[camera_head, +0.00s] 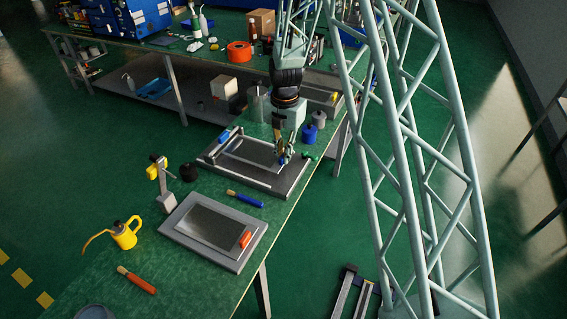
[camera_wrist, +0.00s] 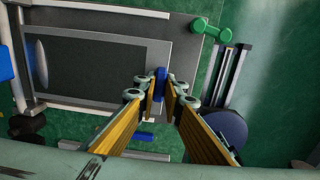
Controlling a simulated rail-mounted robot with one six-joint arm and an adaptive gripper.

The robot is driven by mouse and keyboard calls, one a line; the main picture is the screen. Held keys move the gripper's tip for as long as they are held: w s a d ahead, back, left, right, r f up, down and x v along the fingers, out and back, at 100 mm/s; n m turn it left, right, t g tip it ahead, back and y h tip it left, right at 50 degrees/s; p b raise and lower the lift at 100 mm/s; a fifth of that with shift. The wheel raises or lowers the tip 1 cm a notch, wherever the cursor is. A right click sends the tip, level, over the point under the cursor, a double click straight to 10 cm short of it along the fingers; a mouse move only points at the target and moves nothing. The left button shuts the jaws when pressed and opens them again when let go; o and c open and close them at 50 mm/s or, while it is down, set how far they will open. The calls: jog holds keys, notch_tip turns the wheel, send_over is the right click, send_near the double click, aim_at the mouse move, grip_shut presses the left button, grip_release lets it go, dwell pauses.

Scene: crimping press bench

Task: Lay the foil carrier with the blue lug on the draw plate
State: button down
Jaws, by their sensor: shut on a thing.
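The foil carrier (camera_head: 257,151), a flat grey frame around a dark sheet, is over the press bed in the middle of the bench. It also shows in the wrist view (camera_wrist: 90,58). Its blue lug (camera_wrist: 161,82) stands at its right end in the wrist view. My gripper (camera_wrist: 161,88) is shut on this blue lug, with one fingertip on each side. In the head view my gripper (camera_head: 281,152) is at the carrier's right end. The draw plate (camera_head: 267,183) appears to be the dark plate beneath; I cannot tell whether the carrier touches it.
A grey stand (camera_head: 174,231) with a dark panel and an orange-red lug (camera_head: 246,239) is nearer. A blue-handled tool (camera_head: 245,198) lies between stand and press. A yellow oil can (camera_head: 124,236) is at left.

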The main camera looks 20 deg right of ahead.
jog(key=shift+f+b, duration=0.3)
jog(key=shift+f, duration=1.65)
jog(key=c, duration=2.7)
grip_release()
jog(key=shift+c, duration=0.2)
jog(key=shift+s+d+r+p, duration=0.1)
jog(key=shift+r+p, duration=0.65)
jog(key=shift+r, duration=5.4)
